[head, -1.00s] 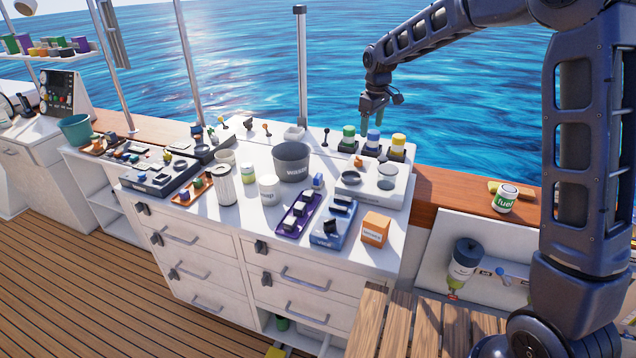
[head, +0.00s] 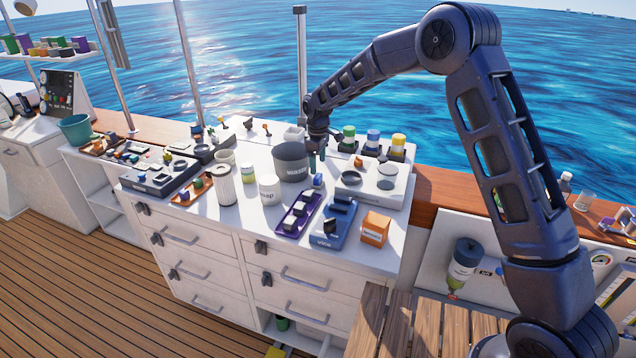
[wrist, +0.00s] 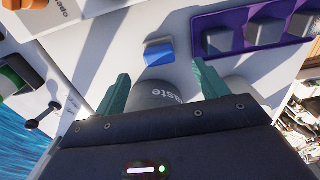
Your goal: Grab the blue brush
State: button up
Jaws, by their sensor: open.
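A small blue block-shaped thing, which I take for the blue brush (head: 318,181), lies on the white counter between the grey bucket and the round-welled white unit. In the wrist view the blue brush (wrist: 159,52) lies just beyond my fingertips, roughly centred between them. My gripper (head: 317,158) is above and behind it, beside the bucket's right rim. In the wrist view my gripper (wrist: 160,76) has its two teal fingers apart with nothing held between them. The brush is not touched.
The grey waste bucket (head: 292,163) stands close on the left and shows under my fingers. The purple tray (head: 298,213) with grey blocks lies in front. A blue unit (head: 334,222) and an orange box (head: 375,229) stand front right. Coloured jars (head: 373,140) stand behind.

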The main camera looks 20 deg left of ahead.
aim_at(318, 175)
jog(key=shift+w+f, duration=0.1)
jog(key=shift+f, duration=3.4)
jog(key=shift+c, duration=0.2)
jog(key=c, duration=1.1)
